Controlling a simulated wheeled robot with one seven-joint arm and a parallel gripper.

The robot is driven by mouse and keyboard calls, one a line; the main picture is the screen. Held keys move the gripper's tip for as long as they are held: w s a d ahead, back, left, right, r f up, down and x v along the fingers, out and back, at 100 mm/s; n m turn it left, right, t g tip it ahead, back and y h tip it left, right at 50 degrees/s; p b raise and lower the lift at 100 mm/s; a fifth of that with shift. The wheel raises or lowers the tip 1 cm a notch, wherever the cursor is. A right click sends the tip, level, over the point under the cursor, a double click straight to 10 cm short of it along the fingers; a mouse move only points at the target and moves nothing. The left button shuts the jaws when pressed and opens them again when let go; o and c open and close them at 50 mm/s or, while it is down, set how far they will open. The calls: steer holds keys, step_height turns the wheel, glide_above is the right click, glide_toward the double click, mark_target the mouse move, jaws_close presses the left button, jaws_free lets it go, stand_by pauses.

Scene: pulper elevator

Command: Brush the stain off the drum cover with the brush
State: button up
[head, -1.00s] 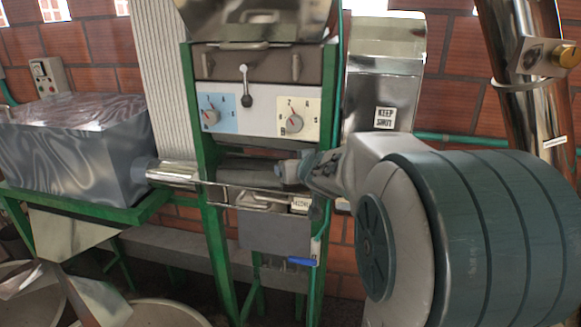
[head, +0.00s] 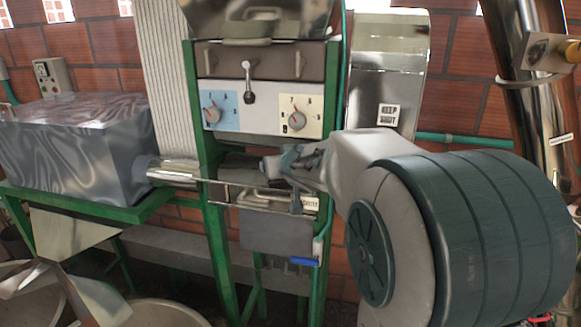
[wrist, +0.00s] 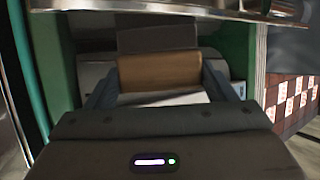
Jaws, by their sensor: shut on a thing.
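My gripper (wrist: 160,88) is shut on a brown wooden block, the brush (wrist: 160,72), in the wrist view. One finger is on each side of it. The brush's bristles are hidden. In the head view my gripper (head: 282,165) is in front of the middle of the green-framed machine, below the dial panel. The dark grey rounded drum cover (head: 238,165) shows partly behind and left of it. I cannot make out the stain. I cannot tell whether the brush touches the cover.
A panel with two dials (head: 262,112) and a small lever (head: 248,85) is just above my gripper. A metal rail (head: 235,193) runs below it. A green post (head: 192,130) stands to the left and a "keep shut" metal chute (head: 388,75) to the right.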

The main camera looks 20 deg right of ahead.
steer(key=shift+w+a+b, duration=0.35)
steer(key=shift+w+a, duration=0.25)
steer(key=shift+a, duration=0.25)
steer(key=shift+w+a+b, duration=0.35)
steer(key=shift+w+a, duration=0.2)
steer(key=shift+a, duration=0.3)
steer(key=shift+w+a+b, duration=0.35)
steer(key=shift+a+b, duration=0.1)
steer(key=shift+a, duration=0.15)
steer(key=shift+w+a+b, duration=0.35)
steer(key=shift+a+b, duration=0.1)
steer(key=shift+a, duration=0.1)
steer(key=shift+r, duration=0.1)
steer(key=shift+s+a+r+p, duration=0.2)
steer(key=shift+s+r+p, duration=0.2)
steer(key=shift+r, duration=0.1)
steer(key=shift+s+a+r, duration=0.25)
steer(key=shift+s+r, duration=0.2)
steer(key=shift+s+a+f, duration=0.1)
steer(key=shift+s+a, duration=0.2)
steer(key=s+a+b, duration=0.7)
steer(key=s, duration=0.4)
steer(key=shift+s+a+r, duration=0.35)
steer(key=shift+s+a, duration=0.05)
